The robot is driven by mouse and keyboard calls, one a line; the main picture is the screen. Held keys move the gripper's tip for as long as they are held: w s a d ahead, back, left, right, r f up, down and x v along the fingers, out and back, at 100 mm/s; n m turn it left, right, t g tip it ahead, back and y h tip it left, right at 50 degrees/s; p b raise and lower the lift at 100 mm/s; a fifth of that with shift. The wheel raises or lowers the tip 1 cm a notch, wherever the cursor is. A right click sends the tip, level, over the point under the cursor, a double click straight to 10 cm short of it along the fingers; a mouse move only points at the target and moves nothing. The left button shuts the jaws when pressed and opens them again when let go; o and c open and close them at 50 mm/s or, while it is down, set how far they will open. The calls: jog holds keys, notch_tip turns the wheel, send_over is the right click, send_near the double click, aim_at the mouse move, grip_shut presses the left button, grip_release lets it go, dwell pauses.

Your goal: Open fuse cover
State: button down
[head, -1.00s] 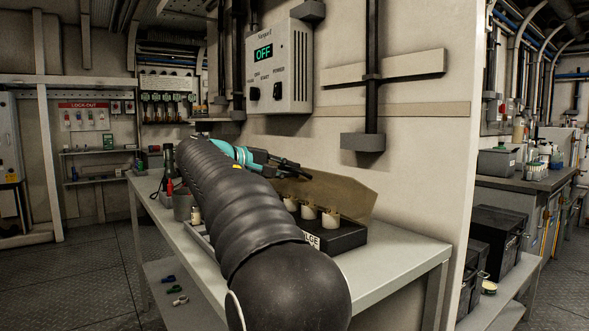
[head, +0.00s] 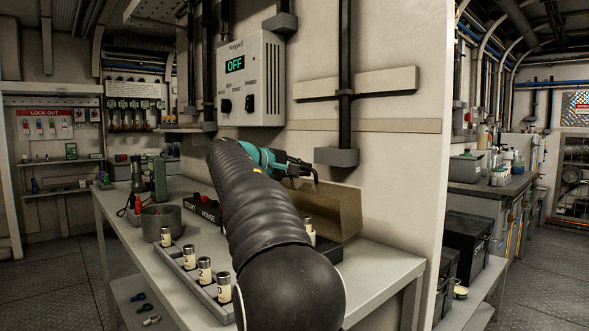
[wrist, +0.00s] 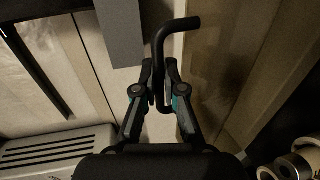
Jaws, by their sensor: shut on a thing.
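The fuse cover (head: 340,208) is a see-through amber-brown lid, raised and leaning back towards the wall over the fuse box. A pale fuse (head: 308,224) shows below it; my arm hides most of the box. My gripper (head: 300,168) is by the cover's upper left, shut on a bent black hook. In the wrist view my gripper (wrist: 158,85) holds the black hook (wrist: 162,45), its bent end pointing right towards the cover (wrist: 228,65). I cannot tell whether the hook touches the cover. Fuses (wrist: 297,164) show at the lower right there.
A wall box reading OFF (head: 250,78) hangs above the bench. A grey bracket (head: 336,157) sits on the wall just above the cover. A rack of labelled fuses (head: 205,270) and a grey pot (head: 161,222) stand left of my arm. The bench's right end (head: 385,262) is clear.

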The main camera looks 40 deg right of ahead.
jog(key=shift+x, duration=1.3)
jog(key=c, duration=1.2)
grip_release()
jog(key=shift+c, duration=0.2)
jog(key=shift+f, duration=0.1)
jog(key=v, duration=1.2)
